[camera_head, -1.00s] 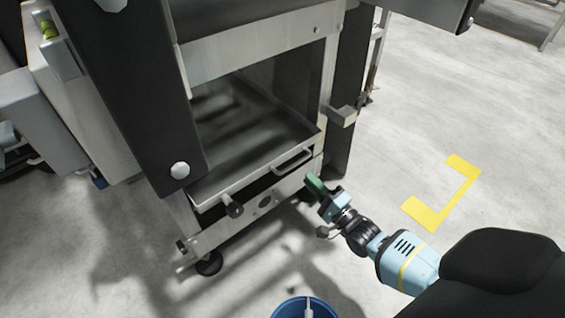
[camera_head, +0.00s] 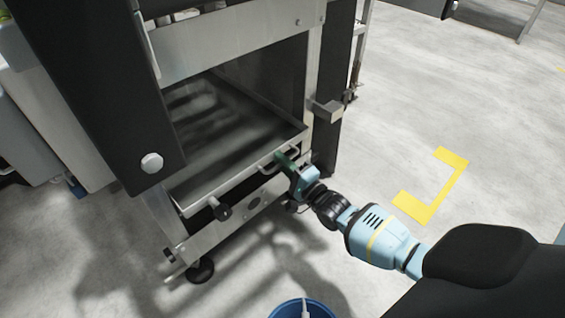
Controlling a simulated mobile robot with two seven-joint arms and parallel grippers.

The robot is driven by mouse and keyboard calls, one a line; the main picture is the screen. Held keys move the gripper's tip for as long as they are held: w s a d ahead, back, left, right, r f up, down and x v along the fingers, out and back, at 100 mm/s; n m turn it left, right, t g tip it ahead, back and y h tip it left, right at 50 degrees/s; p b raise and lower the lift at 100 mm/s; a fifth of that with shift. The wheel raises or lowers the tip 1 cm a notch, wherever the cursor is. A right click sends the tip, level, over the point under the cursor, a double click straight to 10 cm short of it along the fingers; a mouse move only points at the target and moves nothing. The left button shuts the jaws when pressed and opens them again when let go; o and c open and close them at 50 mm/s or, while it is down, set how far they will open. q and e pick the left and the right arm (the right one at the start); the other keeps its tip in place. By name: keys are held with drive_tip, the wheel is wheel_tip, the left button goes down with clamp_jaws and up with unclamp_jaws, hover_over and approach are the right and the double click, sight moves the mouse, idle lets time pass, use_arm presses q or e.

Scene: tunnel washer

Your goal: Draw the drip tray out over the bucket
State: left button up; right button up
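The drip tray (camera_head: 205,188) is a shallow metal tray in the lower opening of the washer frame, with a wire handle (camera_head: 266,164) at the right of its front edge. My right gripper (camera_head: 283,160) has its green fingertips at this handle. Whether the fingers are open or closed around it is too small to tell. The blue bucket (camera_head: 281,311) stands on the floor below, cut off by the bottom edge of the picture, with a pale stick-like thing in it. My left gripper is not in view.
A metal bracket (camera_head: 328,111) juts from the right post. A black levelling foot (camera_head: 201,271) stands at the frame's front corner. The floor to the right, with a yellow corner mark (camera_head: 437,190), is clear.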

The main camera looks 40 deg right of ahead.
drive_tip(key=shift+c, duration=0.3)
clamp_jaws()
use_arm(q)
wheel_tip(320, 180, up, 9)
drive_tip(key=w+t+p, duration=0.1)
drive_tip(key=p, duration=0.7)
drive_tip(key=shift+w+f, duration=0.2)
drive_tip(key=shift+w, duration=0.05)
use_arm(e)
drive_tip(key=r+v, duration=0.3)
drive_tip(key=v, duration=1.2)
drive_tip(key=s+r+v, duration=0.1)
drive_tip(key=r+v, duration=0.1)
drive_tip(key=v, duration=1.3)
drive_tip(key=shift+r, duration=0.35)
drive_tip(key=shift+s, duration=0.1)
